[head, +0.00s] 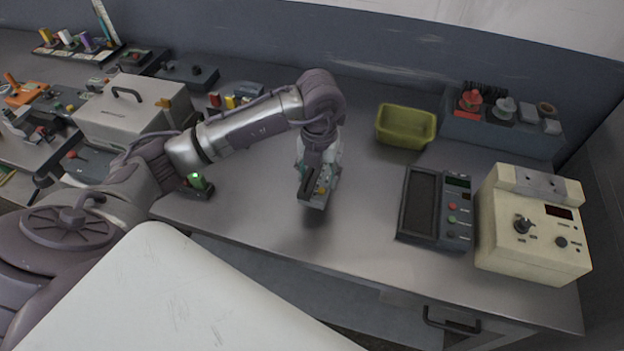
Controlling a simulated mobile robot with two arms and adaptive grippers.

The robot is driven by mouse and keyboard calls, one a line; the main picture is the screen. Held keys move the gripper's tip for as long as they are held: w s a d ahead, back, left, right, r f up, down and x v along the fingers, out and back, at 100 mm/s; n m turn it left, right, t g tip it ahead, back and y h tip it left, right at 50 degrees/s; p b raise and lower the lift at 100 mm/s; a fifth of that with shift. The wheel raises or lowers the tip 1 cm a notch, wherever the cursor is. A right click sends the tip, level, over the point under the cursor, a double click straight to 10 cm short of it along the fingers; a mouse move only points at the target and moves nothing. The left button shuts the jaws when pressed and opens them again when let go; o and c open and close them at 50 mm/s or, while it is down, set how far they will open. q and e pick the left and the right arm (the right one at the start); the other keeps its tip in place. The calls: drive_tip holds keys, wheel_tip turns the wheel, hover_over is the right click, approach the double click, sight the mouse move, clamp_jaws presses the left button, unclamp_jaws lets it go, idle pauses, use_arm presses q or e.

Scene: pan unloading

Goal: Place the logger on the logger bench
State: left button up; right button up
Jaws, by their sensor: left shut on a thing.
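My left gripper (318,172) is shut on a small dark grey device with coloured buttons, which I take to be the logger (320,194). The logger is tilted and appears to be just above the grey metal bench top (265,205), near its front edge. A gap under it is hard to make out. The gripper and arm hide part of the logger. I cannot tell from a label whether this bench is the logger bench. My right gripper is not in view.
To the right are a dark panel device (421,205), a cream box with knobs (530,228), an olive bin (404,127) and a blue-grey rack (500,132). To the left are a grey case (132,112) and a small green-lit device (197,187). The bench's middle is mostly clear.

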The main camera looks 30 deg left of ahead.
use_arm(q)
drive_tip(key=shift+w+a+f, duration=0.2)
drive_tip(key=shift+a+f, duration=0.25)
drive_tip(key=shift+a, duration=0.25)
wheel_tip(320, 180, down, 4)
drive_tip(key=shift+r+p, duration=0.1)
drive_tip(key=shift+p, duration=0.85)
drive_tip(key=shift+f, duration=0.25)
drive_tip(key=o, duration=1.2)
drive_tip(key=shift+o, duration=0.2)
